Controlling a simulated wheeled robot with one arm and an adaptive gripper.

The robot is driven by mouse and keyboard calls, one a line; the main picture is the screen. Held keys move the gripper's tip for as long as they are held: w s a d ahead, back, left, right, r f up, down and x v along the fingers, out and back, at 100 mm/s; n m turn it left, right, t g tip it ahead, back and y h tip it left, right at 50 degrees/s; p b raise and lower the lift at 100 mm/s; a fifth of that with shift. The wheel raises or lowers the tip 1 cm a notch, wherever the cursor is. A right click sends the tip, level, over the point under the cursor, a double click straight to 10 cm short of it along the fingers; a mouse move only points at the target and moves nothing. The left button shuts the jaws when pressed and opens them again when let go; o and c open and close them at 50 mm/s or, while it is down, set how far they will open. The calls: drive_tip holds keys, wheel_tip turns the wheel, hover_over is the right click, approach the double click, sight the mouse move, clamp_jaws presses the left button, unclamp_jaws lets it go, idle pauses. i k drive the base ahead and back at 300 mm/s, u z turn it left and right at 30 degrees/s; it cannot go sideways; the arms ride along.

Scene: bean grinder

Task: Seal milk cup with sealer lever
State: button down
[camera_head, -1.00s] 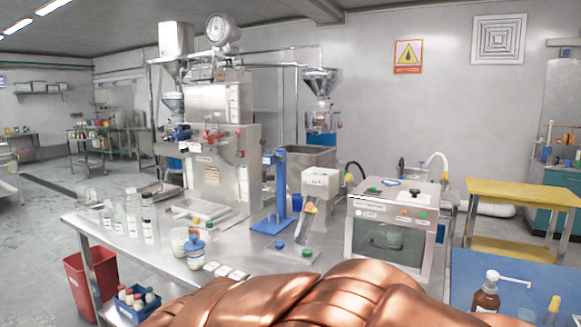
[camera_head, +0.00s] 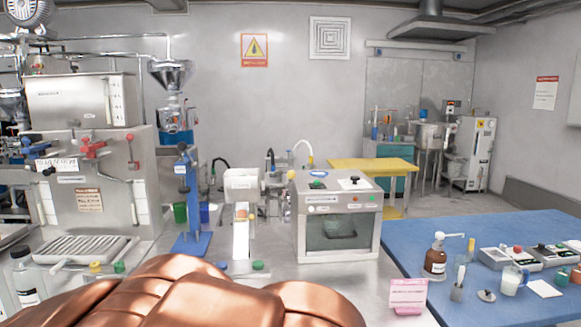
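A clear cup with white contents (camera_head: 511,281) stands upright on the blue table at the right; it may be the milk cup. A blue upright stand (camera_head: 188,205) rises from a blue base on the steel bench, left of the middle. I cannot tell whether it is the sealer. A machine with red levers (camera_head: 93,147) on its front stands at the left. My gripper is not in view; a copper-coloured part of my own body fills the bottom of the picture and hides the front of the bench.
A white dispenser (camera_head: 242,188) and a boxy oven-like unit (camera_head: 338,218) stand on the bench. A brown pump bottle (camera_head: 436,259) and several small devices are on the blue table (camera_head: 440,232). A pink sign (camera_head: 408,293) stands near the bench's right edge. Floor is clear behind the blue table.

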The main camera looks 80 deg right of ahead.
sight(292, 174)
drive_tip(key=z, duration=1)
drive_tip(key=i, duration=0.9)
drive_tip(key=z, duration=1)
